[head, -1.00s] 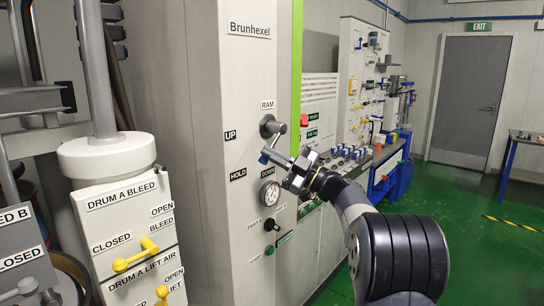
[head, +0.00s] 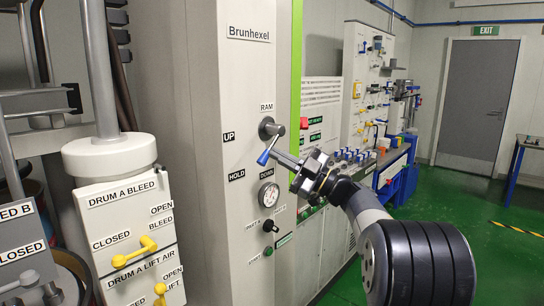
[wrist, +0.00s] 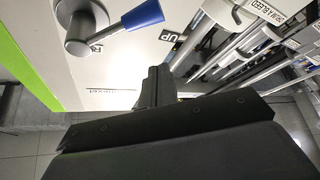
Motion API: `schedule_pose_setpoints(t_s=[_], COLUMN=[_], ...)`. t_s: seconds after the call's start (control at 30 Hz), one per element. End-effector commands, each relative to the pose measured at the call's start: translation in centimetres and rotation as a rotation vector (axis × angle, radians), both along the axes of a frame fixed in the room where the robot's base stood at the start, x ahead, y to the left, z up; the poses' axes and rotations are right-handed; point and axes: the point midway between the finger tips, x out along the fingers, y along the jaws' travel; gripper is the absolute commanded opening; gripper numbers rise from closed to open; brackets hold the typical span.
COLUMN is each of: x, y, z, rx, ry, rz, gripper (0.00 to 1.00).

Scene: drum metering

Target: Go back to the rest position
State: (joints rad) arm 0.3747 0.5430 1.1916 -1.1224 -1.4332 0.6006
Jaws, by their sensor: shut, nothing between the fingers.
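My gripper (head: 279,155) is in front of the white Brunhexel panel (head: 248,90), with its fingers pointing left. It is shut and holds nothing. In the head view my fingertips are just right of the blue handle. In the wrist view the blue handle (wrist: 143,14) is above my dark fingers (wrist: 156,86), with a visible gap.
A pressure gauge (head: 269,194) and a black knob (head: 270,226) are below the lever. The DRUM A BLEED box (head: 125,220) with yellow handles stands at left. A bench with blue-and-white parts (head: 360,160) is behind my arm.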

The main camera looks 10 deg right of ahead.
Motion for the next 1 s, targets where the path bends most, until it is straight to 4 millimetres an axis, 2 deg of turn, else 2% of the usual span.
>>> schedule_pose_setpoints(t_s=[0.03,0.2,0.4,0.77,1.0], x=[-0.6,-2.0,-2.8,-2.8,-1.7], y=[-1.0,-3.2,-4.3,-4.4,-2.6], z=[-0.6,-1.6,-2.0,-1.9,-1.0], rx=[0.0,-0.001,-0.001,-0.001,-0.001], ry=[-0.001,-0.002,-0.002,-0.003,-0.002], rz=[-0.004,-0.005,-0.002,-0.001,0.003], gripper=[0.0,0.0,0.0,0.0,0.0])
